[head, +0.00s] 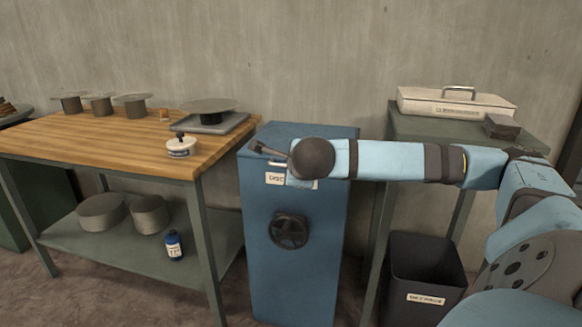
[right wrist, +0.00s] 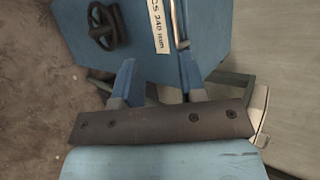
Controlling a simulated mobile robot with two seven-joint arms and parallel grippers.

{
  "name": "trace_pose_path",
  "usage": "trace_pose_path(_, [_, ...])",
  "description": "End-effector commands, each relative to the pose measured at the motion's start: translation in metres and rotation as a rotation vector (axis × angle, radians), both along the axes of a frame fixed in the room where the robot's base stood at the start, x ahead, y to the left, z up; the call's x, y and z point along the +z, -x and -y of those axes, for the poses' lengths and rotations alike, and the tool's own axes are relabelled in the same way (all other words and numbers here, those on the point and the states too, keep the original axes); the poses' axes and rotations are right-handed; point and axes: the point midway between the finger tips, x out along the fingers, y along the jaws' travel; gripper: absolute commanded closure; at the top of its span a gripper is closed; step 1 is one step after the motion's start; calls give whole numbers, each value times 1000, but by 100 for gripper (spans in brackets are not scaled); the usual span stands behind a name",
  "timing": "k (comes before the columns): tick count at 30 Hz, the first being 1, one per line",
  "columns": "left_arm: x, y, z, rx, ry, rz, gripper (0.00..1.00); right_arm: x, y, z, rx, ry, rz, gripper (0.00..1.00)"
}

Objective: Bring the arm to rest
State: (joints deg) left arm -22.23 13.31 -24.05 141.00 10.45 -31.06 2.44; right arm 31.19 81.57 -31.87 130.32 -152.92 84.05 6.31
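My right arm reaches in from the right of the head view, and its dark rounded wrist (head: 313,158) is over the top front of the blue cabinet (head: 290,245). My right gripper (right wrist: 156,75) shows in the right wrist view with its two blue fingers apart and nothing seen between them. In the head view it is mostly hidden by the wrist. The cabinet also shows in the right wrist view (right wrist: 140,65), with a label (right wrist: 157,28) and a metal handle (right wrist: 178,22) beyond the fingers. My left gripper is in neither view.
On the right, a grey table (head: 420,128) carries a pale lidded case (head: 455,103). A black bin (head: 425,270) stands below.

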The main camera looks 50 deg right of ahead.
Motion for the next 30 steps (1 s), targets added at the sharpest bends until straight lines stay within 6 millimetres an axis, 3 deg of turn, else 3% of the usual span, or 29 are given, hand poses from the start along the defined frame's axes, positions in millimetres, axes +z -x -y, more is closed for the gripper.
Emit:
trace_pose_path(23, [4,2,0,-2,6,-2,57,3,6,-7,7,-9,-3,62])
trace_pose_path(26, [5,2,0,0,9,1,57,-14,6,-24,50,-78,-46,62])
trace_pose_path(29, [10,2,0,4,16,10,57,-48,10,-64,145,-238,-133,62])
trace_pose_path(30, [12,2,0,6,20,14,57,-64,15,-86,193,-328,-178,62])
